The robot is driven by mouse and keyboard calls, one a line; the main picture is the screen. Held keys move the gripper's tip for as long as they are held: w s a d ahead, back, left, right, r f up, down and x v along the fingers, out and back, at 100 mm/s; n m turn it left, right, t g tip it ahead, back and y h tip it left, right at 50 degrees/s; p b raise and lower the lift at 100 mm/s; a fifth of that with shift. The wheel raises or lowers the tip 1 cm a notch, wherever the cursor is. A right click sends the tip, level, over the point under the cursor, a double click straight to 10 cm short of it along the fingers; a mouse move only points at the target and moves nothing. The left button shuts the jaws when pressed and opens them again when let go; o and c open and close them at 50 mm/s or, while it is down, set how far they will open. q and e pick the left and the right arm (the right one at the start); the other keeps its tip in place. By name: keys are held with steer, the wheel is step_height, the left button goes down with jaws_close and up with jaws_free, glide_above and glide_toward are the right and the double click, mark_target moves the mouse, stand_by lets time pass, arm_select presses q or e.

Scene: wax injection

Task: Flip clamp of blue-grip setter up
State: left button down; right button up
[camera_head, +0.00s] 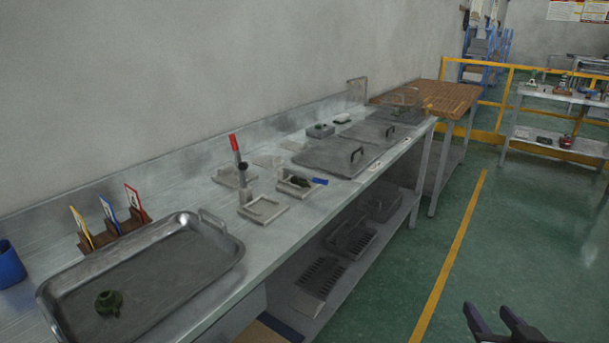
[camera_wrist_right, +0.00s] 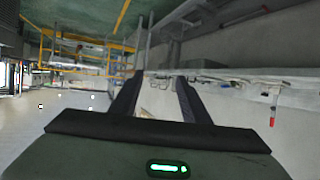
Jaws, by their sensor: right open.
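The blue-grip setter (camera_head: 320,181) is on the metal bench, right of the middle of its setters. Its blue grip lies low and points right, toward the bench's front edge. A small dark green piece (camera_head: 300,181) sits beside the grip, in the setter's area. The red-grip setter (camera_head: 234,144) stands to its left with its red grip upright; a red grip also shows in the right wrist view (camera_wrist_right: 272,121). My right gripper (camera_head: 487,309) is open and empty over the floor, well away from the bench to the lower right. My left gripper is out of view.
A large metal tray (camera_head: 222,262) holding a green part (camera_head: 109,302) lies at the near left of the bench. Lidded pans (camera_head: 335,158) stand beyond the setters. A lower shelf (camera_head: 345,275) runs under the bench. The green floor right of the bench is clear.

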steer(key=shift+d+r, duration=0.15)
steer(key=shift+r, duration=0.1)
